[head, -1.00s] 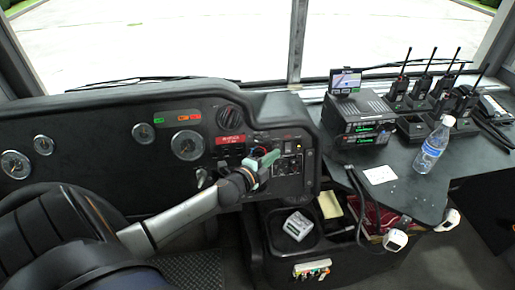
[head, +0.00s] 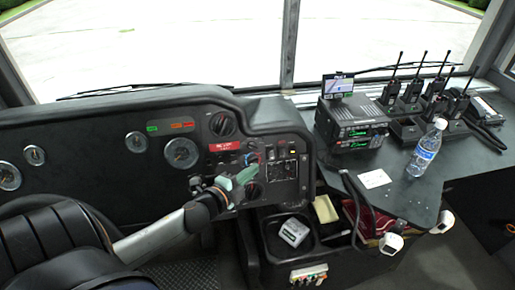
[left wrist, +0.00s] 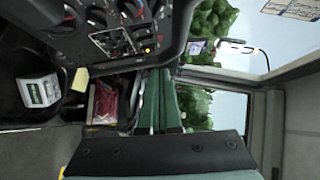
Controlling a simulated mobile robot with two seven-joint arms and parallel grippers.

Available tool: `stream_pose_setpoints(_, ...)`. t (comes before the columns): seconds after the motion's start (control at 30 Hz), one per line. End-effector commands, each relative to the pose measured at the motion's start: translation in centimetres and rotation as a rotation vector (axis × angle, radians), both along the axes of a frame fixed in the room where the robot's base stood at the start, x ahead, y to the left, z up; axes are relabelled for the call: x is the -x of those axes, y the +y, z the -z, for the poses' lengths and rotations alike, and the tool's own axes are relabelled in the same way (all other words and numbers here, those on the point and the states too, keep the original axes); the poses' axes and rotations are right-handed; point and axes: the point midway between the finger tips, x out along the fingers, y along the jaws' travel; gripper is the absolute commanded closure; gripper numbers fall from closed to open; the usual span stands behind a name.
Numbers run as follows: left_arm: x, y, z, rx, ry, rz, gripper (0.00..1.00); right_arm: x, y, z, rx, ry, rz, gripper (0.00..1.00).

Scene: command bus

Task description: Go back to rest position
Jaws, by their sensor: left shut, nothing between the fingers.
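My left arm comes in from the lower left in the head view. Its green-fingered gripper (head: 238,179) is in front of the dashboard's switch panel (head: 281,170), near the red label and the round knobs. In the left wrist view the gripper's green fingers (left wrist: 163,92) are together, with nothing between them. From the head view I cannot tell whether the fingers touch the panel. My right arm and right gripper are not in view.
A radio unit (head: 352,128), several handheld radios (head: 412,90) and a water bottle (head: 425,150) stand on the right counter (head: 400,190). A white box (head: 293,232) sits in the tray below the panel.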

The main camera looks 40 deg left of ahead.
Motion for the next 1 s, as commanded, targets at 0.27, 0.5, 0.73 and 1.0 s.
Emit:
stream_pose_setpoints(0.27, 0.1, -0.1, 0.3, 0.012, 0.005, -0.002, 1.0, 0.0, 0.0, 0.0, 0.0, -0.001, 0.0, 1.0)
stream_pose_setpoints(0.5, 5.2, -5.0, 8.0, 0.414, 0.19, -0.097, 1.0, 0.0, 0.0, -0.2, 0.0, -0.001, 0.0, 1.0)
stream_pose_setpoints(0.73, 13.5, -13.9, 15.6, 0.977, 0.451, -0.29, 1.0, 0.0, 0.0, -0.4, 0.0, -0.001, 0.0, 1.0)
stream_pose_setpoints(1.0, 17.5, -19.0, 17.5, 1.248, 0.576, -0.403, 1.0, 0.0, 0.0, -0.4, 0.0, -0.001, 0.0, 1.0)
